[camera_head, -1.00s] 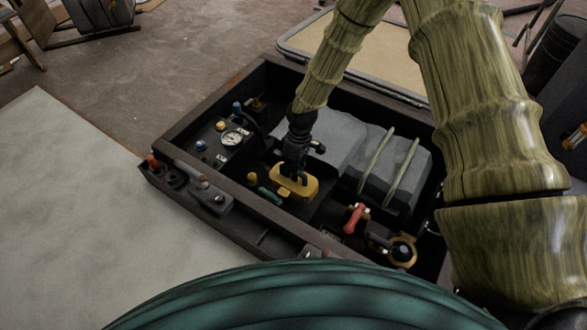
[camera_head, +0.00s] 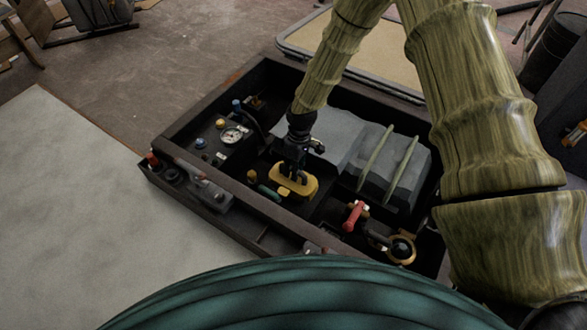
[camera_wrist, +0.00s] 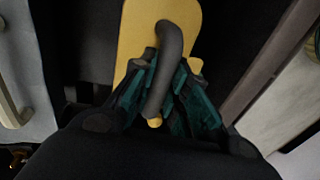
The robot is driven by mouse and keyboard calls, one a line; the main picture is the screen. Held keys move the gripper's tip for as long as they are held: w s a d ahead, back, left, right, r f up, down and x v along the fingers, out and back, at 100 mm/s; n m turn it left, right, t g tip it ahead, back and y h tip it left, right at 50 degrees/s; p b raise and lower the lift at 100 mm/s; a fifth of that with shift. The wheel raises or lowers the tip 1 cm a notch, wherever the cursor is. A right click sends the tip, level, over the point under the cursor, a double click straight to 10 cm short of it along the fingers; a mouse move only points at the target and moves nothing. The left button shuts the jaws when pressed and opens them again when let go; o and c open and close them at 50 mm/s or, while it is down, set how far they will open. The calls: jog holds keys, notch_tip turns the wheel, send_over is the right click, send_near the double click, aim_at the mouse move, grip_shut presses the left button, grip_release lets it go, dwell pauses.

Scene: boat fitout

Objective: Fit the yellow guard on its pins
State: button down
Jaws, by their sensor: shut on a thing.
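The yellow guard (camera_head: 308,189) is a rounded plate with a dark arched handle, low inside the dark box. My gripper (camera_head: 294,174) is above it, shut on its handle. In the wrist view the guard (camera_wrist: 178,12) fills the top middle, and the fingers of my gripper (camera_wrist: 165,90) close around the dark handle (camera_wrist: 170,45). A small yellow spot shows at the handle's near end. The pins cannot be made out. I cannot tell whether the guard rests on the floor of the box or hangs just above it.
The dark box (camera_head: 262,222) has raised walls around the guard. A grey covered block with two pale straps (camera_head: 374,158) stands right of it. A round gauge (camera_head: 232,136) and knobs are left. A red handle (camera_head: 354,216) is at front right. A green cylinder (camera_head: 269,194) lies close by.

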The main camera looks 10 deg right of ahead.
jog(key=shift+f, duration=0.25)
jog(key=shift+f, duration=0.3)
jog(key=shift+f+b, duration=0.3)
jog(key=shift+f, duration=1)
jog(key=c, duration=1.3)
grip_release()
jog(key=r, duration=0.4)
jog(key=w+d+r, duration=0.1)
jog(key=r, duration=0.6)
jog(key=shift+w+d+r, duration=0.3)
jog(key=shift+w+d, duration=0.05)
